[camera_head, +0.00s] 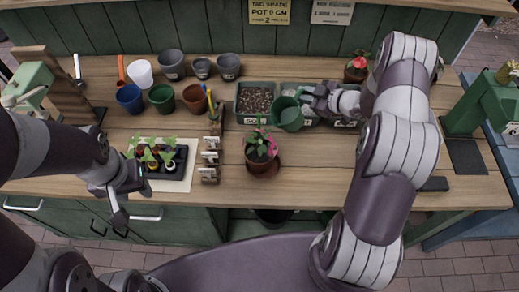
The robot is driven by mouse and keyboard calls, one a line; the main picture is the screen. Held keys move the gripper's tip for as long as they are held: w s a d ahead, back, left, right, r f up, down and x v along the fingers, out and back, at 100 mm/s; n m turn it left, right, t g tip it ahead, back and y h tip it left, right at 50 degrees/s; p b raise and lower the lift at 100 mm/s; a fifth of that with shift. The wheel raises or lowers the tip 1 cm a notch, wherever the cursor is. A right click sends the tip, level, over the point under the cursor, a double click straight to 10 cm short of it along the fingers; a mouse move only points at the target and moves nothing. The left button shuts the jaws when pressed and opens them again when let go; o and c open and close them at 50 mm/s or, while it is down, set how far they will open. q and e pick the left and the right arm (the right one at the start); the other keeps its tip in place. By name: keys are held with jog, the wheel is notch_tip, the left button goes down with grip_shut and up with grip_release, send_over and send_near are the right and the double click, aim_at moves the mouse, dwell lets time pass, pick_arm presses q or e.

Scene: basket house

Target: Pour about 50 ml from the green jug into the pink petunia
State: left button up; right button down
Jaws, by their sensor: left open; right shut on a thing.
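The green jug (287,117) is in my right gripper (305,101), which is shut on it from the right. The jug is above the bench in front of the soil trays, and seems tilted to the left; what is in it I cannot make out. The pink petunia (269,143) grows in a brown pot (261,164) on a saucer, in front of and slightly left of the jug. No stream of water is visible. My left gripper (118,207) is open and empty at the bench's front edge, left of the petunia.
A black seedling tray (176,170) stands near my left gripper, beside small labelled blocks (210,160). Several empty pots (162,97) stand at the back left. Soil trays (255,99) and a red-flowered plant (357,65) stand behind. Bench right of the petunia is clear.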

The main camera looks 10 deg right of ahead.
dwell(0.3)
jog(key=shift+w+d+p, duration=0.2)
jog(key=shift+d+p, duration=0.05)
jog(key=shift+p, duration=0.05)
jog(key=w+d+f+m+y, duration=0.1)
jog(key=d+f+m+g+y+b, duration=0.1)
jog(key=m, duration=0.1)
jog(key=shift+w+d+f+y, duration=0.2)
jog(key=shift+w+f+y, duration=0.1)
jog(key=shift+w+f, duration=0.05)
dwell(1.7)
